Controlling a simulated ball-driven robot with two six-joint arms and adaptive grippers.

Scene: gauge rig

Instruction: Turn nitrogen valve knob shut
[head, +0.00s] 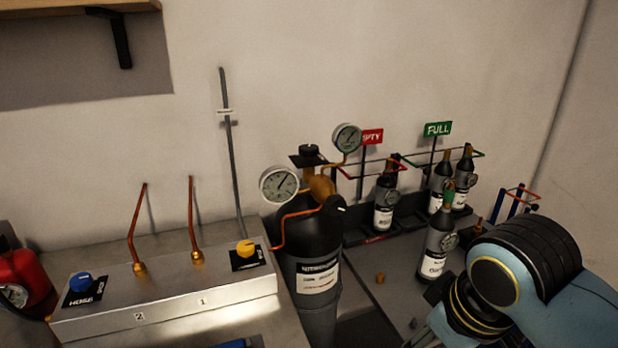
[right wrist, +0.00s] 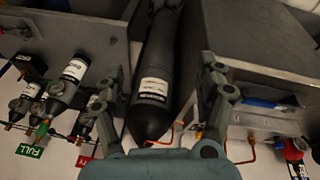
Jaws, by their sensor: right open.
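The black nitrogen cylinder (head: 310,240) with a white label stands upright in the middle of the head view. A black knob (head: 308,150) sits on top of its brass fitting (head: 321,188), between two round gauges. How far the knob is turned cannot be told. In the right wrist view the cylinder (right wrist: 158,60) appears upside down between my fingers, and its knob is hidden. My right gripper (right wrist: 163,75) is open and empty. In the head view my right arm is at the lower right, apart from the knob. My left gripper is not in view.
A metal box (head: 170,305) with a yellow knob (head: 246,248), a blue knob (head: 81,282) and copper tubes stands at left. Small dark bottles stand at right by the EMPTY and FULL (head: 437,128) signs; one bottle (head: 436,250) stands near my right arm. A red cylinder (head: 22,272) is far left.

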